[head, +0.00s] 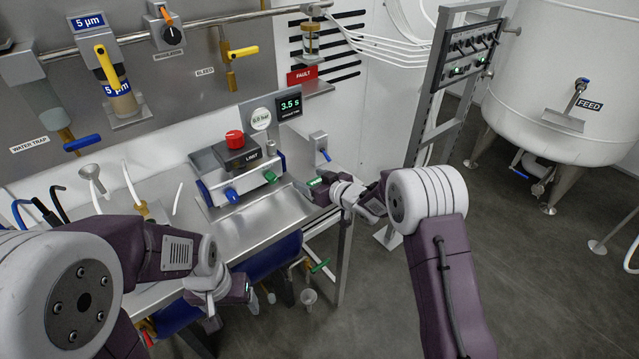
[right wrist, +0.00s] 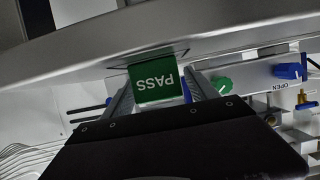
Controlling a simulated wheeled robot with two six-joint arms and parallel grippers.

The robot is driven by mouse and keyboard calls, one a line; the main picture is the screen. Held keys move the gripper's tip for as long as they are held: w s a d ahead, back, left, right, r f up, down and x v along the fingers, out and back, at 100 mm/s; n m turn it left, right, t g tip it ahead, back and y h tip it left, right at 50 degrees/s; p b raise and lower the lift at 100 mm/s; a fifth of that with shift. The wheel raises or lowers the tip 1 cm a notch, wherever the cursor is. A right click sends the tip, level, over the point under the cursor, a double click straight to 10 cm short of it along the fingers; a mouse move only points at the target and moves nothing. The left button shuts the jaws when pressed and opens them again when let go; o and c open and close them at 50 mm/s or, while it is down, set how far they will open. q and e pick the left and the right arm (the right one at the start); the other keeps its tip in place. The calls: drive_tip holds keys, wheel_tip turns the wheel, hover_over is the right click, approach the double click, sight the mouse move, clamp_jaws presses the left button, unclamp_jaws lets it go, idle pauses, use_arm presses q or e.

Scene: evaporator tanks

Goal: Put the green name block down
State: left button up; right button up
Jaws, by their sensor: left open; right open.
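The green name block (right wrist: 157,82), with "PASS" in white letters upside down, shows in the right wrist view. It lies between the fingers of my right gripper (right wrist: 160,88), close against a grey metal surface (right wrist: 70,65). My right gripper is open around it; whether a finger still touches it I cannot tell.
A control box with a red button (head: 234,139) and blue and green knobs stands on the bench. A funnel (head: 89,172) and hoses are at its left. A panel stand (head: 437,90) and a white feed tank (head: 560,70) stand to the right. Floor between is clear.

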drive_tip(key=v, duration=1.1)
drive_tip(key=shift+s+d+p, duration=0.25)
drive_tip(key=shift+p, duration=0.1)
drive_tip(key=shift+r, duration=0.1)
drive_tip(key=s+d+f+m+g+h, duration=0.3)
drive_tip(key=s+d+f+h, duration=0.1)
drive_tip(key=s+d, duration=0.25)
drive_tip(key=s+d+f+m+g+h, duration=0.3)
drive_tip(key=s+d+h, duration=0.1)
drive_tip(key=s+d, duration=0.25)
drive_tip(key=s+a+f+m+g, duration=0.15)
drive_tip(key=s+g, duration=0.25)
drive_tip(key=s, duration=0.9)
wheel_tip(320, 180, up, 9)
drive_tip(key=p, duration=0.9)
